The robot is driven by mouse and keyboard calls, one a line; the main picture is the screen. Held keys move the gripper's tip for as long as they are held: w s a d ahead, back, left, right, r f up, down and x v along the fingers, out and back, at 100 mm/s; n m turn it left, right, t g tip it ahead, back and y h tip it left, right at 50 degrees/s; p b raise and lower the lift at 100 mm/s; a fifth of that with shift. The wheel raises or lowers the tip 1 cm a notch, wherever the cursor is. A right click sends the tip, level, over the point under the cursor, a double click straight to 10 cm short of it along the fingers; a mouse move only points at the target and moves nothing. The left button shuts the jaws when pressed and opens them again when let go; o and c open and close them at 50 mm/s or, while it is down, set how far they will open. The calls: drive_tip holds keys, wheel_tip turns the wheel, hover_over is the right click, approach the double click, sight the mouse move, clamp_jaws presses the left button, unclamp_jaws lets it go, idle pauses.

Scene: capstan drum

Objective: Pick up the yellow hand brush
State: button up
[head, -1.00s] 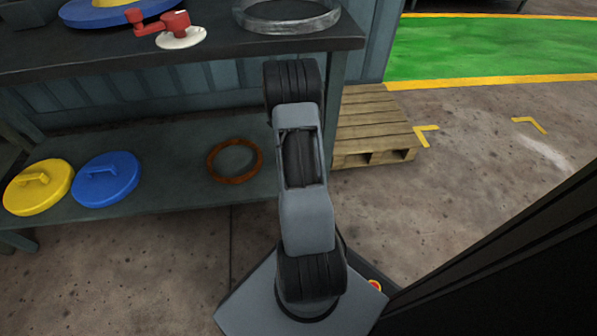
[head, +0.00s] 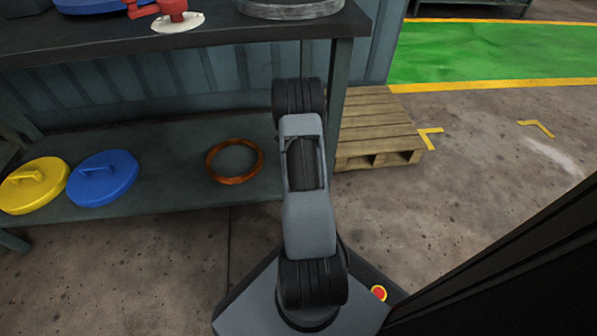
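I see no yellow hand brush in the head view. The only yellow loose item is a round yellow disc with a handle (head: 33,185) on the lower shelf at the far left, shaped like a lid rather than a brush. My arm stands upright in the middle of the picture, and its end with my gripper is not in view. The arm hides part of the bench's right end.
A blue disc with a handle (head: 103,178) and an orange-brown ring (head: 234,161) lie on the lower shelf (head: 165,190). A red crank (head: 173,10) and a grey ring (head: 291,9) are on the bench top (head: 120,45). A wooden pallet (head: 378,125) lies right of the bench.

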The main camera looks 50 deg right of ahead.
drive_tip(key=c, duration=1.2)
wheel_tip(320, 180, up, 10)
drive_tip(key=p, duration=0.4)
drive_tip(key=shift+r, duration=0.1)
